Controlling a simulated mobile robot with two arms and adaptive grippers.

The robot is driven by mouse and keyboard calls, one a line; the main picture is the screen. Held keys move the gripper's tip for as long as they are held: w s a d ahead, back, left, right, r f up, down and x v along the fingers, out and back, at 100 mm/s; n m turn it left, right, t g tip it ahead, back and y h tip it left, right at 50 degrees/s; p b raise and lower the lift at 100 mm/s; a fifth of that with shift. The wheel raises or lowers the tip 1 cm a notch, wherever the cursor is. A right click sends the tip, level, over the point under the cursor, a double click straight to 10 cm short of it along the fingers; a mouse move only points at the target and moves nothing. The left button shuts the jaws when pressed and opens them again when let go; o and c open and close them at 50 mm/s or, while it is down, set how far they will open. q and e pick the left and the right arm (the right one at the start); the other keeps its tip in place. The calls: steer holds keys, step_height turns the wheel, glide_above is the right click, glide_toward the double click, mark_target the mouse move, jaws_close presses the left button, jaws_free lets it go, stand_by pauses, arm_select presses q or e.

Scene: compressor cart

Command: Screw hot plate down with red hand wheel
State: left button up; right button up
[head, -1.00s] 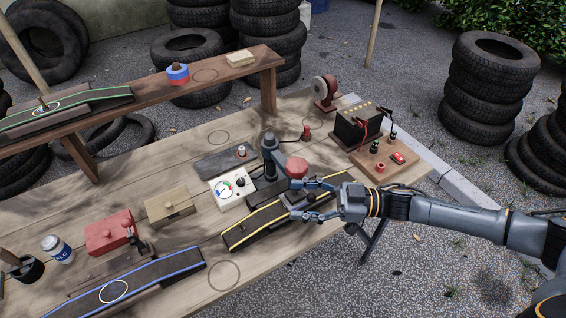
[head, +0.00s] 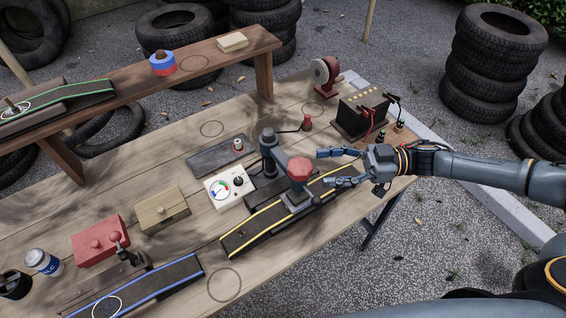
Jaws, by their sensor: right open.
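The red hand wheel (head: 299,168) sits on top of a dark press arm, near the middle of the table. Below it a small grey block (head: 297,201), which looks like the hot plate, rests on the yellow-edged ramp (head: 257,231). I cannot tell whether the screw touches it. The press column (head: 268,153) stands just left of the wheel. My right gripper (head: 324,168) is open and empty. Its fingers point left, a short gap to the right of the red hand wheel. My left gripper is not in view.
A white gauge box (head: 229,187) stands left of the press. A dark battery-like box (head: 359,117) stands behind my right gripper, and a red grinder (head: 326,76) farther back. A red box (head: 101,241), a tan box (head: 162,209) and a blue-edged ramp (head: 150,285) lie left.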

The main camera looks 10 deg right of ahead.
mark_target(303, 164)
steer(key=a, duration=0.2)
steer(key=a+p, duration=0.1)
steer(key=a, duration=0.1)
steer(key=w+a, duration=0.1)
steer(key=a, duration=0.1)
steer(key=shift+r, duration=0.15)
steer(key=a, duration=0.1)
steer(key=a+p, duration=0.1)
steer(key=a, duration=0.2)
steer(key=shift+w+a+f, duration=0.1)
steer(key=shift+w+f, duration=0.1)
steer(key=shift+w, duration=0.15)
steer(key=c, duration=0.3)
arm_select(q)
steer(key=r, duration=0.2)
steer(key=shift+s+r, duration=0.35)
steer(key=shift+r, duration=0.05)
arm_select(e)
steer(key=shift+a, duration=0.1)
steer(key=c, duration=0.8)
steer(key=shift+c, duration=0.6)
